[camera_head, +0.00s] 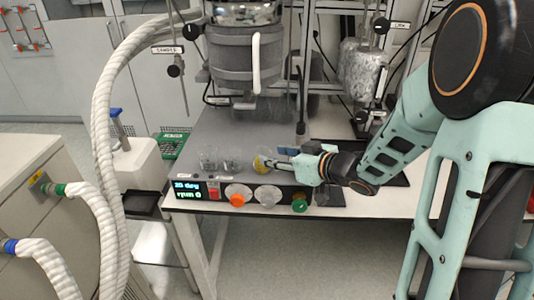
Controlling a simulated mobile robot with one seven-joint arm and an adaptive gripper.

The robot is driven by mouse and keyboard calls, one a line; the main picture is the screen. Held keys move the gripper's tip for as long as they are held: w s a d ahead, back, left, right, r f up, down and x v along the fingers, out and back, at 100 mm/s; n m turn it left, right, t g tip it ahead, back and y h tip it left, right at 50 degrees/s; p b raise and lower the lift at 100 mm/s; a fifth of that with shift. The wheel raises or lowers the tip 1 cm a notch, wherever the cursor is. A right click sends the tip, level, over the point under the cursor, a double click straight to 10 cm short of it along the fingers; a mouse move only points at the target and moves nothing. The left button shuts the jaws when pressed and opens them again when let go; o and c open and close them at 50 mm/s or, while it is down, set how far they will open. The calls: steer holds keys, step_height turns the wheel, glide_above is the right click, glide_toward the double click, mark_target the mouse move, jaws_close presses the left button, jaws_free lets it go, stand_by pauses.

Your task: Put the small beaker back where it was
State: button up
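Two small clear glass beakers stand side by side on the grey top of the control unit, a left beaker (208,159) and a right beaker (231,161). A small vessel with yellow contents (260,163) is right of them, at the tip of my gripper (271,163). My gripper reaches in from the right, low over the unit's top. The fingers are too small to tell whether they are closed around the yellow vessel or only beside it. I cannot tell whether the vessel touches the surface.
The grey unit (205,130) has a lit display and coloured knobs in front. A reactor vessel (240,62) stands behind it. A blue item (288,151) lies close beside my gripper. A thick white hose (101,130) hangs at left. The unit's top is clear left of the beakers.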

steer(key=v, duration=0.7)
steer(key=shift+p, duration=0.3)
steer(key=shift+d, duration=0.1)
